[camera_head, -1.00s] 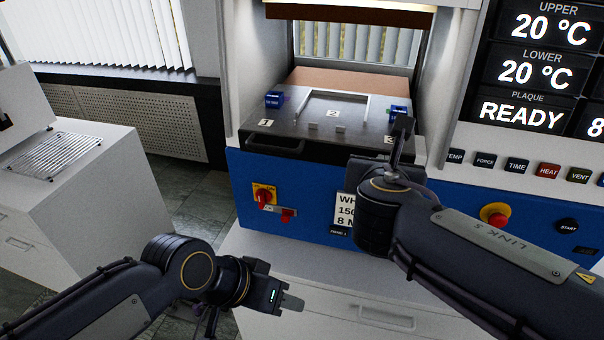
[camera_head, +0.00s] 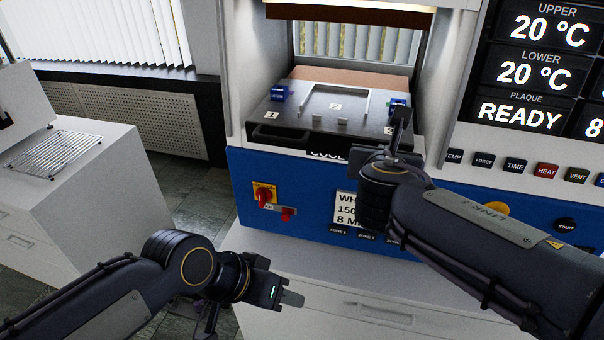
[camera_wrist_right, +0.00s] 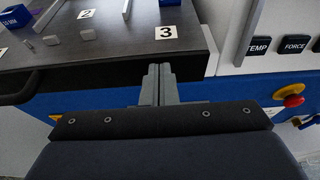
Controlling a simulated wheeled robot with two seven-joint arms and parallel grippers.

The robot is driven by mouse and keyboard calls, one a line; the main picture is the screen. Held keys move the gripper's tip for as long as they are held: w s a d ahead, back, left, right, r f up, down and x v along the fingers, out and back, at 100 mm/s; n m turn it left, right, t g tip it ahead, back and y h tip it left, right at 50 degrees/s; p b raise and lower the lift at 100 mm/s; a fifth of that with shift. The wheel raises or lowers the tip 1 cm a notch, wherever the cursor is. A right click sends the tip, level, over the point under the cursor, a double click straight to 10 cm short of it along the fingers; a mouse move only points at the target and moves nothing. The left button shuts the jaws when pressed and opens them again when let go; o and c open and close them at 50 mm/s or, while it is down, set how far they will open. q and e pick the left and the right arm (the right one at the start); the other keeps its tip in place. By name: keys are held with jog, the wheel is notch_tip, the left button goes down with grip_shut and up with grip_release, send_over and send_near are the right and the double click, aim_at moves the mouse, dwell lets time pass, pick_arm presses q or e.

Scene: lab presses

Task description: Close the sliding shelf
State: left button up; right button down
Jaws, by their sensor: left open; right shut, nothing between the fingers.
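The sliding shelf (camera_head: 310,128) is a dark grey plate inside the press, with number labels 1, 2 and 3, a metal frame and blue blocks on top. A black handle (camera_head: 280,135) is on its front left. Its right part also fills the top of the right wrist view (camera_wrist_right: 120,45). My right gripper (camera_head: 403,125) is at the shelf's front right corner. In the right wrist view its fingers (camera_wrist_right: 158,75) are together and empty, at the front edge below label 3; contact is hard to confirm. My left gripper (camera_head: 290,298) is open and empty, low in front of the white cabinet.
The blue press front (camera_head: 300,185) carries a red switch (camera_head: 264,195) and a partly hidden sign. A control panel with buttons (camera_head: 546,171) is at the right. A white bench with a wire rack (camera_head: 60,153) stands at left. Floor shows between bench and press.

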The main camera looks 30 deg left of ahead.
aim_at(385, 141)
jog(key=shift+w+a+p, duration=0.25)
jog(key=shift+w+p, duration=0.05)
jog(key=shift+w, duration=0.6)
jog(key=shift+w+a+p, duration=0.2)
jog(key=shift+w+p, duration=0.05)
jog(key=shift+w, duration=0.6)
jog(key=shift+w+a, duration=0.15)
jog(key=shift+w, duration=0.2)
jog(key=shift+w+a+p, duration=0.2)
jog(key=shift+w+p, duration=0.2)
jog(key=shift+w, duration=0.35)
jog(key=shift+w+a+p, duration=0.25)
jog(key=shift+w+p, duration=0.2)
jog(key=shift+w, duration=0.3)
jog(key=shift+w+a+p, duration=0.2)
jog(key=shift+w+p, duration=0.2)
jog(key=shift+w, duration=0.45)
